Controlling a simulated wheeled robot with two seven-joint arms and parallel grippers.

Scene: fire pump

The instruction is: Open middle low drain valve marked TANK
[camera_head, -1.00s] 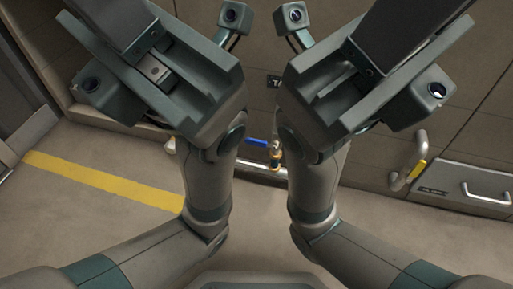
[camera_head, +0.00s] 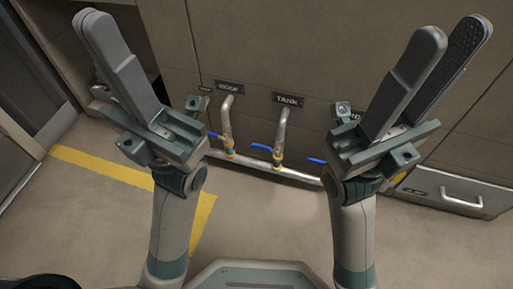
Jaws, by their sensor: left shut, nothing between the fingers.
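The TANK label (camera_head: 288,100) is on the panel above the middle drain pipe (camera_head: 281,132). The pipe runs down to a brass valve (camera_head: 277,162) near the floor. Its blue lever (camera_head: 261,148) points left, across the pipe. My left gripper (camera_head: 95,24) is shut and empty, raised at the upper left, well away from the valve. My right gripper (camera_head: 452,35) is raised at the upper right with its fingers apart, empty. Neither gripper touches the valve.
A similar labelled pipe with a blue lever (camera_head: 214,136) is to the left. Another blue lever (camera_head: 316,160) is to the right, its valve hidden by my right arm. A low horizontal pipe (camera_head: 300,176) joins them. A drawer handle (camera_head: 461,201) is at right. Floor in front is clear.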

